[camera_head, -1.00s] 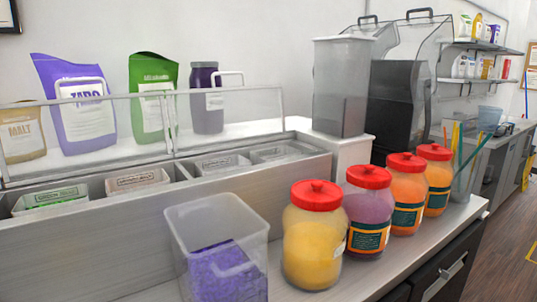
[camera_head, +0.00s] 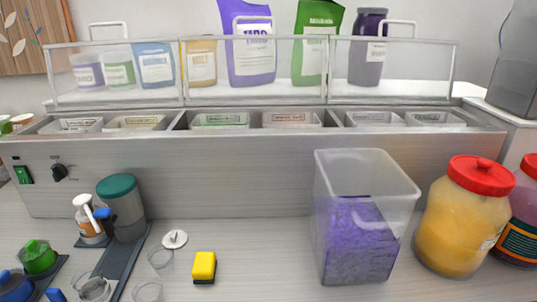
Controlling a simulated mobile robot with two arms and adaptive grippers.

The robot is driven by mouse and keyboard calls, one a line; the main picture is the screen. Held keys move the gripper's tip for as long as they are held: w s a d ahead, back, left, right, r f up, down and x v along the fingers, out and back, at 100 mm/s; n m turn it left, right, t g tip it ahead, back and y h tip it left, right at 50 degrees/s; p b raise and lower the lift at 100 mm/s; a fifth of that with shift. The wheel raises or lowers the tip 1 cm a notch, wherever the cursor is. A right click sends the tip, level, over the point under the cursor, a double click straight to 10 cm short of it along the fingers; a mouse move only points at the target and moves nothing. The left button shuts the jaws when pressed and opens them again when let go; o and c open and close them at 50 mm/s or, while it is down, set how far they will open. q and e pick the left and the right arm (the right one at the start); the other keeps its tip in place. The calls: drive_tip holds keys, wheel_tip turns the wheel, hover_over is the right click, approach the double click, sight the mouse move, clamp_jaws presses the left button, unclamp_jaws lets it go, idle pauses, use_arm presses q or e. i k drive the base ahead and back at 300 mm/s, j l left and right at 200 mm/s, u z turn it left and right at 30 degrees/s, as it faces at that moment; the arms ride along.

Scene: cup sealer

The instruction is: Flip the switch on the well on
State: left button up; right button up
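The steel well (camera_head: 250,185) is a long counter unit that runs across the middle of the head view, with several bins set in its top. A small green switch (camera_head: 22,175) is on its front panel at the far left. Whether the switch is on or off is too small to tell. A black knob (camera_head: 60,172) with small marks is just right of the switch. Neither of my grippers is in view.
A clear bin of purple stuff (camera_head: 360,240) and a red-lidded yellow jar (camera_head: 462,220) stand right on the counter. A green-lidded container (camera_head: 122,208), an orange-and-white bottle (camera_head: 90,220) and a yellow block (camera_head: 204,267) are at left. The counter's middle is mostly clear.

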sight(23, 178)
drive_tip(key=j+u, duration=0.1)
drive_tip(key=u, duration=1.85)
drive_tip(key=k+j, duration=0.05)
drive_tip(key=j, duration=0.05)
